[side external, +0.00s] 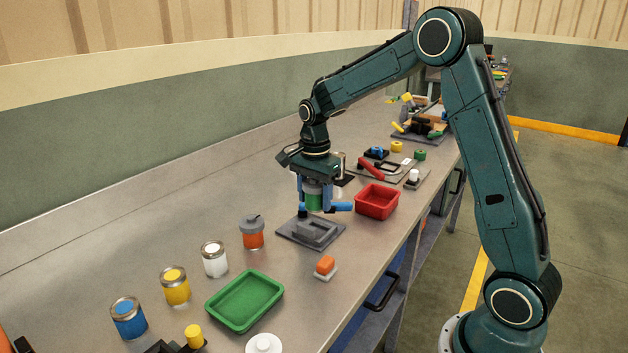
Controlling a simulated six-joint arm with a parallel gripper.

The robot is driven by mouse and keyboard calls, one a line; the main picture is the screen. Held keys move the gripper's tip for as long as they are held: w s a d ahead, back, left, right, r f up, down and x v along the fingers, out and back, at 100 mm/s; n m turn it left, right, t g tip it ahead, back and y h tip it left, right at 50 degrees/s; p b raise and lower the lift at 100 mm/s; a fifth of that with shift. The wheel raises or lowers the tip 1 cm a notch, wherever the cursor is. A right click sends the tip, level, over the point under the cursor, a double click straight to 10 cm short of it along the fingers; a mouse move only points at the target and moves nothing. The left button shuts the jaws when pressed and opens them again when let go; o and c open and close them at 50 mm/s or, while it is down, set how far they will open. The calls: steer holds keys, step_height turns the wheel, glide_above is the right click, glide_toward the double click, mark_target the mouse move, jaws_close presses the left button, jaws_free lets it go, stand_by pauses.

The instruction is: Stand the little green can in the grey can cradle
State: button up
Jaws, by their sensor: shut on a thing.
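My gripper (318,206) points down with its blue fingers shut on the little green can (314,197). The can is upright between the fingers, and its upper part is partly hidden by the gripper. The grey can cradle (312,234) appears to be the flat grey block with raised parts on the bench, just below and in front of the can. The can looks held above the bench, behind the cradle's far side; the exact gap cannot be told from this view.
A red tray (377,203) stands close to the right of my gripper.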

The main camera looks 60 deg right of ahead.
steer(key=shift+f, duration=0.1)
steer(key=shift+f, duration=2.4)
steer(key=shift+f, duration=0.6)
